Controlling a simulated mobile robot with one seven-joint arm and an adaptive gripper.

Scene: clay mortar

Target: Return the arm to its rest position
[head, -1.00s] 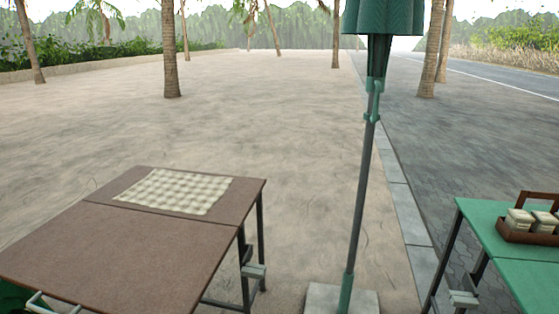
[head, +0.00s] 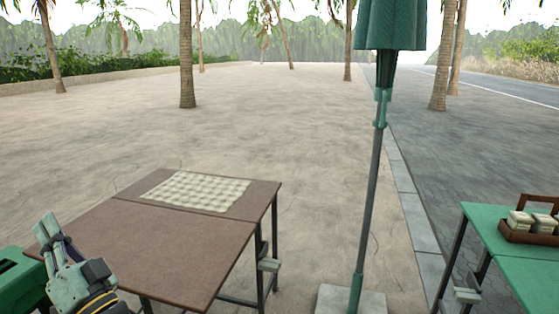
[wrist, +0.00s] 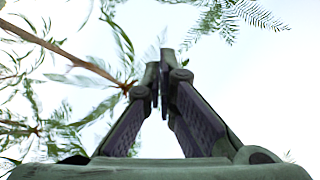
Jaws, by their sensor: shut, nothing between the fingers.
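My gripper (head: 46,224) shows at the lower left of the head view, pointing up over the left edge of the brown table (head: 160,245). In the wrist view its two fingers (wrist: 161,62) come together at the tips, with nothing between them. Behind them are only pale sky and palm fronds, so the gripper faces upward. The rest of my arm runs out of the bottom of the head view.
A checked cloth (head: 197,191) lies at the far end of the brown table. A closed green parasol (head: 388,25) stands on a pole in a pale base. A green table (head: 500,232) at right bears a wooden caddy (head: 530,237) with jars.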

